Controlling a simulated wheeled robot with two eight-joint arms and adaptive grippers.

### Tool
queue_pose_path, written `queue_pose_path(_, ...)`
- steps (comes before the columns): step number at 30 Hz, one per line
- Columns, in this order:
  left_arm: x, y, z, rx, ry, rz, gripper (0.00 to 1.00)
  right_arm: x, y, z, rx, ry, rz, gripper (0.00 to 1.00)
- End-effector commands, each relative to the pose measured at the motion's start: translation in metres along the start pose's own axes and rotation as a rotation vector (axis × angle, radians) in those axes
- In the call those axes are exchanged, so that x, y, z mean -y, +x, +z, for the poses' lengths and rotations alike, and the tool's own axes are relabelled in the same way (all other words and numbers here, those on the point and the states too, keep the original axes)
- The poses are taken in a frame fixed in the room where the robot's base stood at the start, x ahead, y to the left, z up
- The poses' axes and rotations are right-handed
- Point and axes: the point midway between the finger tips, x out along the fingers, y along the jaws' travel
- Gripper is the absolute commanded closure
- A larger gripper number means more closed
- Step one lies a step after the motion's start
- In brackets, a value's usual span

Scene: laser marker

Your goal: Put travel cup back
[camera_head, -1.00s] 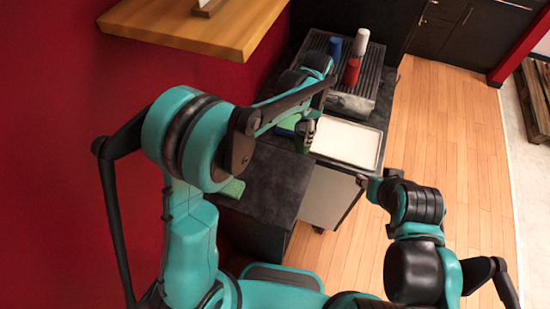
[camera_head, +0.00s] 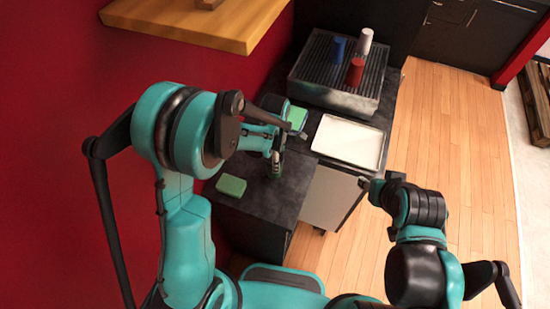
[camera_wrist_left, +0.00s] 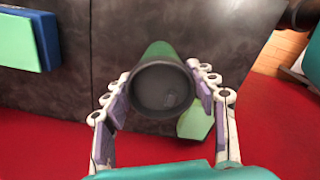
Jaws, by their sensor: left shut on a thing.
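My left gripper (camera_head: 277,165) is over the dark counter. In the left wrist view its fingers (camera_wrist_left: 163,105) are shut on a green travel cup (camera_wrist_left: 158,50), one on each side. The cup's dark round end faces the wrist camera. In the head view the cup is mostly hidden by the gripper. A blue cup (camera_head: 338,47), a red cup (camera_head: 356,72) and a white cup (camera_head: 366,41) stand on the ribbed rack (camera_head: 310,70) at the back. My right gripper (camera_head: 372,187) is beside the counter's right side; its jaw opening is too small to tell.
A white tray (camera_head: 348,142) lies on the counter (camera_head: 270,200) in front of the rack. A green-and-blue block (camera_head: 297,118) lies left of the tray. A green pad (camera_head: 231,186) lies near the counter's left edge. A wooden shelf (camera_head: 200,27) juts out at upper left.

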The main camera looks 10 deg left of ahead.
Motion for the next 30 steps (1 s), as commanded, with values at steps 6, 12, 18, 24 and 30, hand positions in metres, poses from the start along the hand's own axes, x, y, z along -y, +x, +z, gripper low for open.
queue_pose_path(6, 0.000, 0.000, 0.000, 0.000, 0.000, 0.000, 0.54, 0.000, 0.000, 0.000, 0.000, 0.000, 0.000, 0.60)
queue_pose_path(12, 0.000, 0.003, 0.000, 0.000, 0.000, 0.000, 0.30, 0.000, 0.003, 0.002, 0.000, 0.000, 0.000, 0.60)
queue_pose_path(18, 0.000, 0.003, 0.000, 0.000, 0.000, 0.000, 0.22, 0.000, 0.002, 0.002, 0.000, 0.000, 0.000, 0.60)
queue_pose_path(24, 0.000, 0.000, 0.000, 0.000, 0.000, 0.000, 0.22, 0.000, 0.000, 0.000, 0.000, 0.000, 0.000, 0.60)
queue_pose_path(30, 0.000, -0.030, 0.000, 0.000, 0.000, 0.000, 0.22, 0.000, -0.005, -0.004, 0.000, 0.000, 0.000, 0.60)
